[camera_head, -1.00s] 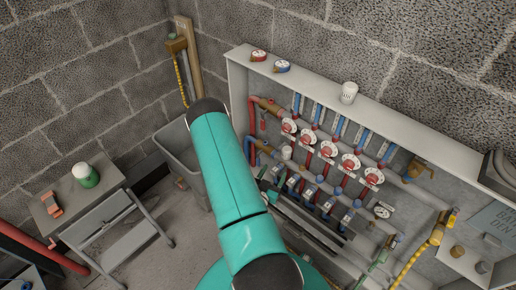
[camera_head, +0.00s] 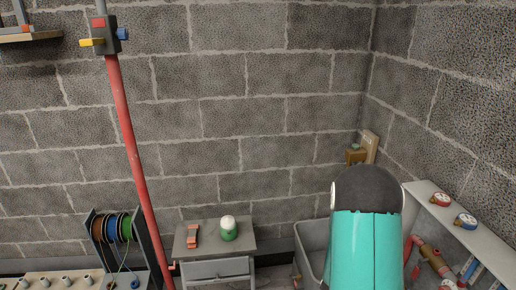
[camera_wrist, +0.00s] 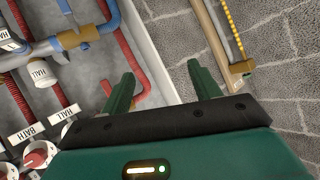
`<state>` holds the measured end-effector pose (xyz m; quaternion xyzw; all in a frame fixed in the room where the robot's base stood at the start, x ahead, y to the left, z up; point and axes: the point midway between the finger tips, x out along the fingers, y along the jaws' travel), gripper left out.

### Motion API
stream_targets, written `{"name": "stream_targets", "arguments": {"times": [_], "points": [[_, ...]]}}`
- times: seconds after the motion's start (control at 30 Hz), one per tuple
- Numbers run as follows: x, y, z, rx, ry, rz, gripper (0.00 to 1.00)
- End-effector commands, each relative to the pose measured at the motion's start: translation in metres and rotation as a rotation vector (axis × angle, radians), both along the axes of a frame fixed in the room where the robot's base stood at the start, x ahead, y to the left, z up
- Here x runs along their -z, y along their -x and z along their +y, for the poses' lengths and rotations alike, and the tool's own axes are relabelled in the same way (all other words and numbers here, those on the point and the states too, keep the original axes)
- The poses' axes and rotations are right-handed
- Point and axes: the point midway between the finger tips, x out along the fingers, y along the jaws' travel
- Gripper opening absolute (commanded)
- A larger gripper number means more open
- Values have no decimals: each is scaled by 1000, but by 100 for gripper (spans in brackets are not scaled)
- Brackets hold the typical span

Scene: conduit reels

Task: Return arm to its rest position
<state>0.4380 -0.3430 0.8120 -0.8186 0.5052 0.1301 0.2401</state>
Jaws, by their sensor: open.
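My gripper (camera_wrist: 163,92) shows in the wrist view as two green fingers standing apart on a dark bar, with nothing between them. It is open. Behind the fingers are the edge of the pipe cabinet (camera_wrist: 143,45) and the block wall. In the head view my teal arm rises at the lower right, in front of the grey tub and beside the cabinet; my gripper is hidden there.
The cabinet (camera_head: 455,215) carries a red gauge (camera_head: 440,199) and a blue gauge (camera_head: 465,221) on top. A grey tub (camera_head: 312,245) stands left of my arm. A small table (camera_head: 245,240) holds a green-and-white jar (camera_head: 228,230). A red pipe (camera_head: 133,150) and cable reels (camera_head: 113,228) are at left.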

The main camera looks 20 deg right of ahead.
Motion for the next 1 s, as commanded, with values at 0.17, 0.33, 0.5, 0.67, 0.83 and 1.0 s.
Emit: {"name": "stream_targets", "arguments": {"times": [0.17,0.33,0.5,0.67,0.83,1.0], "points": [[-55,-42,53,-178,-109,7,62],[-104,-61,111,-360,-188,48,62],[-152,-61,170,-545,-237,112,62],[-194,-44,223,-714,-255,192,62],[-232,-9,272,-879,-246,294,62],[-263,39,309,-1022,-215,411,62]]}}
